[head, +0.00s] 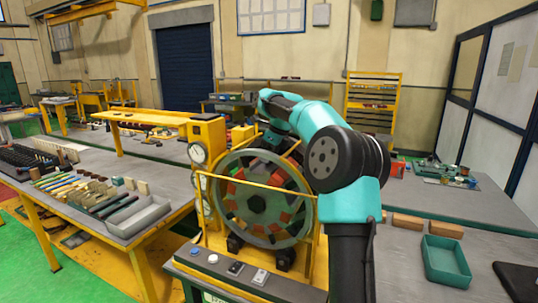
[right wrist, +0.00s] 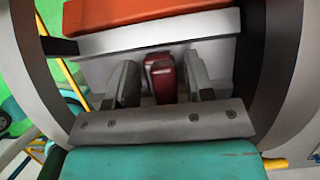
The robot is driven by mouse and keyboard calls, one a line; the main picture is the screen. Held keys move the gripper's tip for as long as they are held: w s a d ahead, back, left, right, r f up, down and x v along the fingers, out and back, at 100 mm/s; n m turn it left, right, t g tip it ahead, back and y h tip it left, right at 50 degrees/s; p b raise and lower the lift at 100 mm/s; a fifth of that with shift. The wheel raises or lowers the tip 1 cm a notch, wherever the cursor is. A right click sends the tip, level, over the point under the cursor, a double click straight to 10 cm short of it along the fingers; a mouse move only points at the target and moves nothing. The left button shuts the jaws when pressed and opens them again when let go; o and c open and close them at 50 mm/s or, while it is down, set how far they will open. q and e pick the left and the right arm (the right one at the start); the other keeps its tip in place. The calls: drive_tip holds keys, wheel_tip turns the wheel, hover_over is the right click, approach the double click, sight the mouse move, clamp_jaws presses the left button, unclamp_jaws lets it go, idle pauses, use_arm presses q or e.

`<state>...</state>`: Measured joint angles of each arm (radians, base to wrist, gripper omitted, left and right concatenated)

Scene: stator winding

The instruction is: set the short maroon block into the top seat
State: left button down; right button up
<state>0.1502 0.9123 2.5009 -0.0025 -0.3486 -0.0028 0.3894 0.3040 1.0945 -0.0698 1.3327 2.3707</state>
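The short maroon block (right wrist: 161,78) is between the two grey fingers of my right gripper (right wrist: 162,85) in the right wrist view. A narrow gap shows on each side of it, so the fingers look open around it. The block stands at a pale grey face below an orange block (right wrist: 150,12). Whether it sits in a seat cannot be told. In the head view the stator ring (head: 222,215) stands upright with orange and red blocks around its dark hub. My right arm partly covers the ring's right side; its gripper is hidden there. My left gripper is not in view.
A yellow frame with rails (head: 203,225) surrounds the ring. A left bench holds rows of blocks and a grey tray (head: 138,218). On the right bench are a teal tray (head: 446,262) and brown blocks (head: 408,221). Buttons (head: 212,259) line the front edge.

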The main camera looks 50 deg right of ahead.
drive_tip(key=shift+o, duration=1)
drive_tip(key=v, duration=1.7)
drive_tip(key=shift+r, duration=0.2)
drive_tip(key=shift+s+d, duration=0.1)
drive_tip(key=shift+d, duration=0.05)
